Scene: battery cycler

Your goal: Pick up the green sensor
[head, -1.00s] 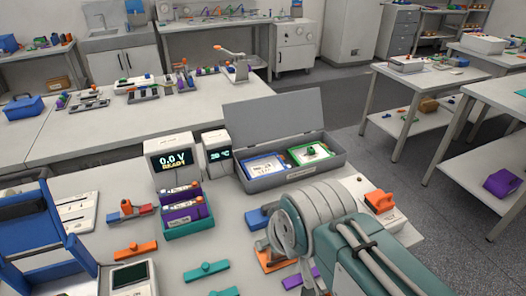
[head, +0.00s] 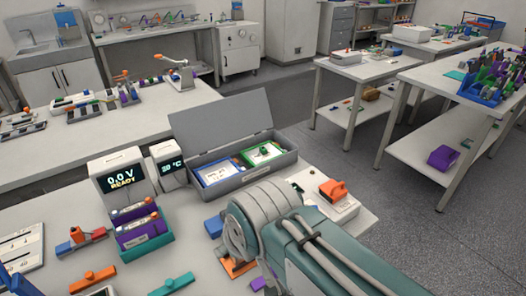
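A small green part (head: 265,149) sits on a white, green-framed panel (head: 248,161) in the right half of an open grey box (head: 228,178); it looks like the green sensor, though it is too small to be sure. My arm comes in from the bottom right of the head view and ends in front of the box. My gripper itself is not visible, so its state is hidden.
A blue-framed panel (head: 217,174) fills the box's left half, and the grey lid (head: 222,118) stands open behind. A display reading 0.0 V READY (head: 121,181), a teal holder (head: 146,250) and an orange-topped device (head: 333,189) stand nearby.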

